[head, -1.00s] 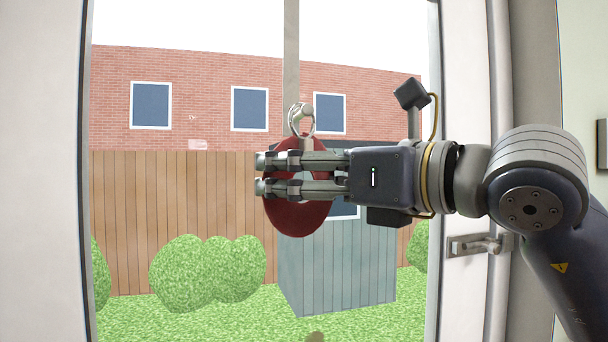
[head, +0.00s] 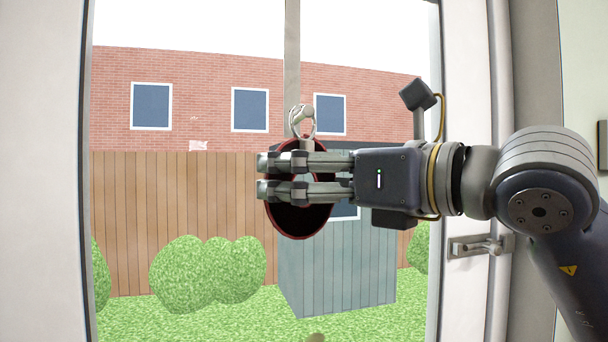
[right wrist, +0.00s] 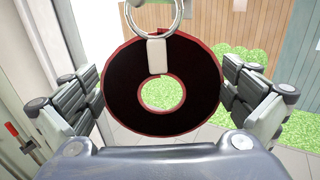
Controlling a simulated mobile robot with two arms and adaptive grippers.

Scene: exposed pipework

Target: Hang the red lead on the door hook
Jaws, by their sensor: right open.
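The red lead (head: 299,222) is a coiled disc with a dark face, a red edge and a round hole. It hangs upright from a pale tab and a metal ring (head: 293,125). The ring is at the grey door hook (head: 308,113) on the glazing bar and seems to loop over it. My right gripper (head: 263,176) reaches in from the right, its fingers in front of the disc. My left gripper is out of view.
The glazed door has a vertical bar (head: 292,60) in the middle and a lever handle (head: 480,246) at the right. White frame posts (head: 45,170) flank the glass. Fence, bushes and brick building lie outside.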

